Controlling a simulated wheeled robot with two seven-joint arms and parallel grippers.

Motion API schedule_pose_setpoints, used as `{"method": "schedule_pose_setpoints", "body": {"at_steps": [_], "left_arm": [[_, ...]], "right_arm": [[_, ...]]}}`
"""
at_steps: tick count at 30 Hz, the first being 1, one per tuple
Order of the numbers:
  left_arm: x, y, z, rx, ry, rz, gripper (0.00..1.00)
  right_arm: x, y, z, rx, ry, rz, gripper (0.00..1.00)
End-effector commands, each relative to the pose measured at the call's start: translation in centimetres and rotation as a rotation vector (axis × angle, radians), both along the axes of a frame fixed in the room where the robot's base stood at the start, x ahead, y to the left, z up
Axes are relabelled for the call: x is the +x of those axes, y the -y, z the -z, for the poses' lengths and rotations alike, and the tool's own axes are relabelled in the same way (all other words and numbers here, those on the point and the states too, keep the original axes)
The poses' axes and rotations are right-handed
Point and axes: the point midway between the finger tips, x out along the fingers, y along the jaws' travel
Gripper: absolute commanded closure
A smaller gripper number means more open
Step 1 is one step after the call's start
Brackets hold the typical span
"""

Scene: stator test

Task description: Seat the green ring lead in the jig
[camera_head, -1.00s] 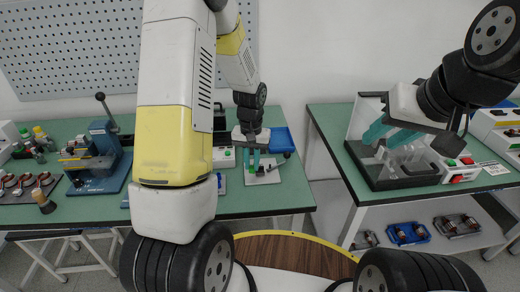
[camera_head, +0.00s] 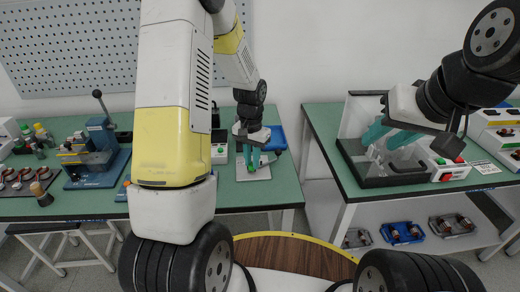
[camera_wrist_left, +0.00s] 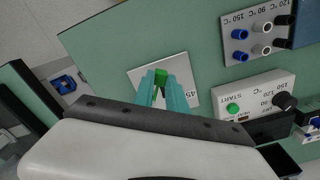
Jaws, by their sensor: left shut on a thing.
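My left gripper (camera_head: 252,164) is over a small pale plate (camera_head: 264,174) on the green bench. In the left wrist view its teal fingers (camera_wrist_left: 163,92) close around a small green piece (camera_wrist_left: 161,76), which looks like the green ring lead; its ring and any wire cannot be made out. The plate (camera_wrist_left: 190,98) lies under the fingertips and bears a printed "45". Whether the green piece touches the plate cannot be told. No jig is clearly recognisable; the plate may be part of it. My right gripper (camera_head: 384,136) has its teal fingers apart, in front of the clear-walled station.
A blue tray (camera_head: 275,140) lies just behind the plate. A control box with a green START button (camera_wrist_left: 255,108) and a socket panel (camera_wrist_left: 258,40) are close by. A blue press (camera_head: 98,160) stands at left. A clear-walled station (camera_head: 362,180) stands on the right bench.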

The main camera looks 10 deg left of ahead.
Motion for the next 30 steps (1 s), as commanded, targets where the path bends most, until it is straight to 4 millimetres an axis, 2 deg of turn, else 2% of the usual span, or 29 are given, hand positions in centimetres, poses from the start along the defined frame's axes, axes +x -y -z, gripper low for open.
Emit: {"method": "schedule_pose_setpoints", "body": {"at_steps": [5, 15, 18, 23, 30], "left_arm": [[0.9, -0.1, -0.6, -0.002, 0.002, 0.193, 1.00], [3.4, -0.7, -2.6, 0.000, 0.003, 0.835, 1.00], [3.8, -0.7, -3.0, 0.000, 0.002, 0.951, 1.00], [4.0, -0.8, -2.5, -0.001, 0.000, 1.011, 1.00], [3.9, -0.8, -0.1, 0.000, -0.001, 1.009, 1.00]], "right_arm": [[0.0, 0.0, 0.0, 0.000, 0.000, 0.000, 0.64], [0.0, 0.0, 0.0, 0.000, 0.000, 0.000, 0.64], [0.0, 0.0, 0.0, 0.000, 0.000, 0.000, 0.64], [0.0, 0.0, 0.0, 0.000, 0.000, 0.000, 0.64], [0.0, 0.0, 0.0, 0.000, 0.000, 0.000, 0.64]]}}
